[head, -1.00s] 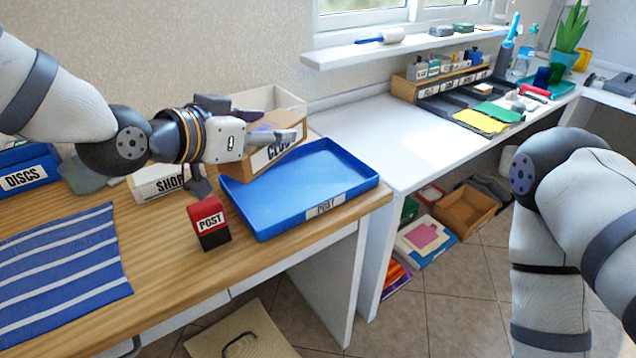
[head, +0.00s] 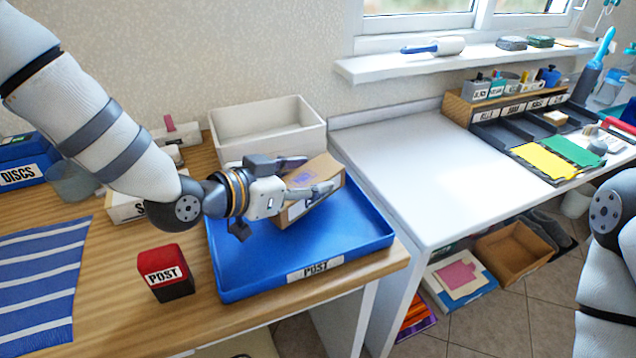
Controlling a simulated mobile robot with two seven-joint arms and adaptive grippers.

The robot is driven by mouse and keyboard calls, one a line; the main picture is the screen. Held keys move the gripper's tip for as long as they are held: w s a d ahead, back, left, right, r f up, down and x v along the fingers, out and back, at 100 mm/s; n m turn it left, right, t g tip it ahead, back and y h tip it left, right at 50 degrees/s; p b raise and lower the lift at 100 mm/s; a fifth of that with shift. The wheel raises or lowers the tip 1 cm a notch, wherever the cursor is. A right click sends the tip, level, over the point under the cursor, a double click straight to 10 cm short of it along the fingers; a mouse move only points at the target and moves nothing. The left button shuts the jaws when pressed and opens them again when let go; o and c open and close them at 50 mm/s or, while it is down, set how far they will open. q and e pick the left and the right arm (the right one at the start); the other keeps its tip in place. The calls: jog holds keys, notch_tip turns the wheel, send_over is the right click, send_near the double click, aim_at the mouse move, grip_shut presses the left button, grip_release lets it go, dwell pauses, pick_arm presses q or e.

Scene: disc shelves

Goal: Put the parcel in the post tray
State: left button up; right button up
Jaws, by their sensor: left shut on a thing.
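The parcel, a small brown cardboard box (head: 327,172) with a purple mark, is tilted between the fingers of my left gripper (head: 312,178). The gripper is shut on it. The blue tray labelled POST (head: 362,243) lies on the wooden desk, and the parcel is over its back part. I cannot tell whether the parcel touches the tray floor. My left forearm and gripper hide part of the tray's left back. My right arm shows at the right edge, but its gripper is out of view.
A red and black POST block (head: 165,273) stands left of the tray. A white bin (head: 268,122) stands behind it. A striped blue cloth (head: 40,285) lies at the left. The white table (head: 420,165) at the right has a clear near surface.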

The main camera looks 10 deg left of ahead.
pick_arm(q)
notch_tip(320, 180, down, 4)
jog(key=shift+f+b, duration=0.1)
jog(key=shift+b, duration=0.2)
jog(key=shift+s+d+r, duration=0.15)
jog(key=shift+s+r, duration=0.05)
jog(key=shift+r, duration=0.25)
jog(key=shift+c, duration=0.6)
jog(key=shift+s+r, duration=0.15)
jog(key=shift+r, duration=0.05)
jog(key=shift+w+f, duration=0.2)
jog(key=o, duration=1.4)
jog(key=shift+r, duration=0.1)
pick_arm(e)
jog(key=shift+s+d+f+g, duration=0.1)
jog(key=shift+s+f+g, duration=0.05)
jog(key=shift+s+f, duration=0.35)
jog(key=shift+s+d+f+g, duration=0.15)
jog(key=shift+s+f, duration=0.15)
jog(key=shift+s, duration=0.3)
jog(key=shift+a, duration=0.1)
